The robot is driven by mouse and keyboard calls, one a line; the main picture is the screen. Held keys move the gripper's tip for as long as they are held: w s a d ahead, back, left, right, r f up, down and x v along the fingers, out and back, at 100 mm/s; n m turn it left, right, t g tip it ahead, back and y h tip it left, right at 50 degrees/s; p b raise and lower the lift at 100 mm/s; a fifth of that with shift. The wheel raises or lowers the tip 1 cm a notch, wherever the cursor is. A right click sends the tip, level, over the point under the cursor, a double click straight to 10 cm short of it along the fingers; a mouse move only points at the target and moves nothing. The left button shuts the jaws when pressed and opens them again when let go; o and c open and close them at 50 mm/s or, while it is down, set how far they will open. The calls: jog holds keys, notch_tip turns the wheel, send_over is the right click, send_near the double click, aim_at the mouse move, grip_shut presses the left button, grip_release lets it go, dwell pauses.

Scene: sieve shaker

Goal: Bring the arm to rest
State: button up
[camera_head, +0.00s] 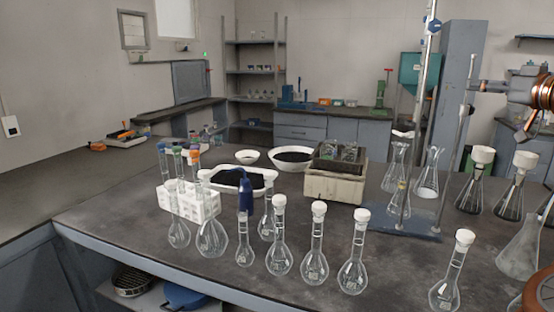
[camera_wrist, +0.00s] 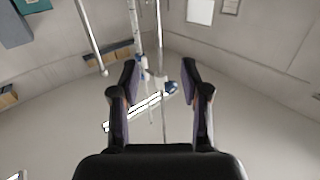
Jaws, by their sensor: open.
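My gripper (camera_wrist: 159,80) shows in the wrist view with its two dark fingers spread apart and nothing between them. It points toward the upper wall and ceiling. Metal stand rods (camera_wrist: 138,40) show beyond the fingertips; whether they touch cannot be told. In the head view, a copper-coloured part of my arm (camera_head: 545,92) is at the right edge, raised above the bench, to the right of the tall retort stand (camera_head: 425,75). The fingers are hard to make out in that view.
Several white-stoppered flasks (camera_head: 317,245) stand along the bench's front edge. A white tube rack (camera_head: 188,207), white bowls (camera_head: 293,158) with dark contents and a beige box (camera_head: 335,187) stand behind. More flasks (camera_head: 475,180) stand below my arm. Bare bench (camera_head: 110,215) lies at left.

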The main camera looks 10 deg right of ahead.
jog(key=s+a+f+n+g+y, duration=0.1)
jog(key=a+f+g, duration=0.2)
jog(key=a, duration=0.7)
jog(key=a+f+n+g+y, duration=0.1)
jog(key=a+f+g+y, duration=0.2)
jog(key=a, duration=0.7)
jog(key=s+a+f+n+g, duration=0.15)
jog(key=a+f, duration=0.25)
jog(key=a, duration=0.7)
jog(key=s+a+f+m+g+h, duration=0.1)
jog(key=s+a+f+g, duration=0.2)
jog(key=s+a+f, duration=0.3)
jog(key=s+a+f+g+h, duration=0.1)
jog(key=s+a+f+g, duration=0.25)
jog(key=f, duration=0.45)
jog(key=s+d+f+m+g+h, duration=0.2)
jog(key=s+d+f+g+h, duration=0.1)
jog(key=s+f, duration=0.95)
jog(key=s+d+f+m+g+h, duration=0.3)
jog(key=s+f, duration=0.7)
jog(key=s, duration=0.5)
jog(key=s+p+v, duration=0.3)
jog(key=p+v, duration=1)
jog(key=v, duration=0.1)
jog(key=shift+r+t+p, duration=0.35)
jog(key=shift+r+t, duration=0.05)
jog(key=shift+r, duration=0.3)
jog(key=shift+c, duration=0.4)
